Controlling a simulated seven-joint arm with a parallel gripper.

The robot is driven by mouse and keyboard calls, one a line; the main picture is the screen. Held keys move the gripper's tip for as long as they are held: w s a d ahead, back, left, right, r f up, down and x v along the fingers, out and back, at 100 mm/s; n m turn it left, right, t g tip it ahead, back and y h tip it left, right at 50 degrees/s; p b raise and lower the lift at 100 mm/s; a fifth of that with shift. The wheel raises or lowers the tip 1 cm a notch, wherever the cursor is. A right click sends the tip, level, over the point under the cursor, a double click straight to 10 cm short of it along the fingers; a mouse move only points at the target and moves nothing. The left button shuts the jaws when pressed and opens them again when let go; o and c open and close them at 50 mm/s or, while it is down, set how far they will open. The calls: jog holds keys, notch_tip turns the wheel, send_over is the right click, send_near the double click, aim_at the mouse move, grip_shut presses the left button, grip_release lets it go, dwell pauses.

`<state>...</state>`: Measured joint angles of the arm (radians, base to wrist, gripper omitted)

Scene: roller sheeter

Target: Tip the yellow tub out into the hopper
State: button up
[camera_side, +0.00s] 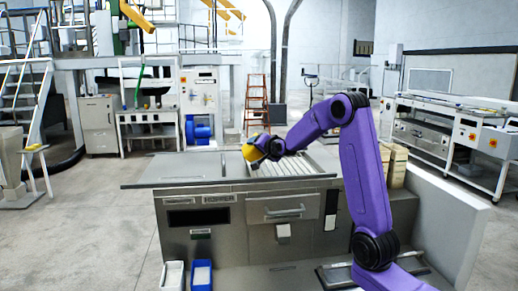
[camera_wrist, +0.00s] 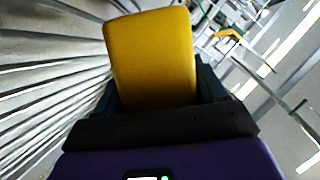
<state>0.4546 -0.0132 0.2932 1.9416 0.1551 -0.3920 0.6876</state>
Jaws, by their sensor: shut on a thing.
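The yellow tub (camera_side: 252,153) is held in my gripper (camera_side: 263,146) above the machine's top, beside the left end of the ribbed section. In the wrist view the tub (camera_wrist: 152,62) fills the space between the two dark fingers of my gripper (camera_wrist: 155,90). The tub looks tilted in the side view; its opening and contents cannot be seen. The hopper (camera_side: 217,198) is named by a label on the machine's front. A ribbed, slatted section (camera_side: 300,164) lies in the machine's top, partly behind my arm. Whether that is the hopper's mouth I cannot tell.
A flat metal worktop (camera_side: 170,172) extends left of the ribbed section. A white bin (camera_side: 172,276) and a blue bin (camera_side: 201,275) stand low at the front. A pale low wall (camera_side: 450,215) is at the right. Wooden blocks (camera_side: 397,165) stand behind my arm.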

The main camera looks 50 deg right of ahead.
jog(key=m, duration=0.1)
jog(key=s+m+t, duration=0.1)
jog(key=m, duration=0.1)
jog(key=shift+d+r+t, duration=0.3)
jog(key=shift+d+r, duration=0.1)
jog(key=m, duration=0.1)
jog(key=m+t, duration=0.1)
jog(key=d+m, duration=0.1)
jog(key=shift+s+r+m+t, duration=0.3)
jog(key=shift+s, duration=0.05)
jog(key=m, duration=0.2)
jog(key=m+t, duration=0.1)
jog(key=shift+s+d+f, duration=0.15)
jog(key=shift+s+f, duration=0.1)
jog(key=shift+f, duration=0.15)
jog(key=m, duration=0.1)
jog(key=m+t+h, duration=0.1)
jog(key=m, duration=0.1)
jog(key=shift+s+d+f, duration=0.15)
jog(key=shift+d+f, duration=0.05)
jog(key=shift+m, duration=0.3)
jog(key=shift+r, duration=0.1)
dwell(0.6)
jog(key=shift+r, duration=0.5)
